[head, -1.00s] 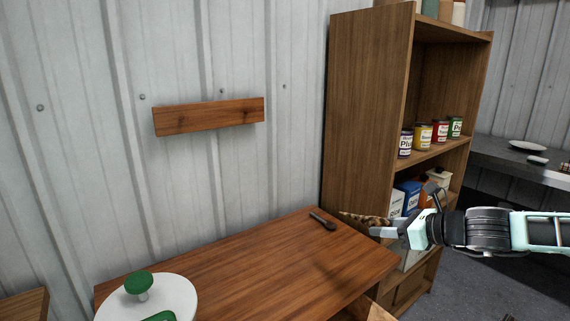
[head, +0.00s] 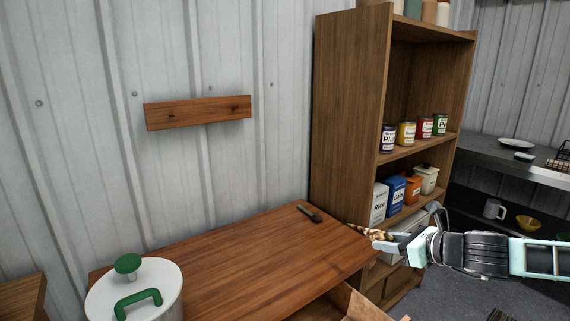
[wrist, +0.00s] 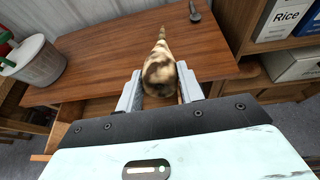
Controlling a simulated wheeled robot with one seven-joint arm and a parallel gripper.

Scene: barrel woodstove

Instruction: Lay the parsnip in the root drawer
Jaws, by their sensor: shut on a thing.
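My gripper (head: 386,238) is shut on the parsnip (head: 366,231), a tapered cream root with brown patches. In the wrist view the thick end of the parsnip (wrist: 160,72) sits between the two fingers, and its thin tip points away from me. It is held in the air by the right end of the wooden table (head: 240,250). An open wooden drawer (head: 362,306) juts from the table's front at the bottom of the head view. Only part of it shows, and its inside and label are mostly hidden.
A dark spoon-like utensil (head: 309,214) lies on the table's back right corner. A white pot (head: 160,296) with a green-handled lid stands at the left. A tall shelf (head: 345,120) with cans and boxes rises behind the gripper. The middle tabletop is clear.

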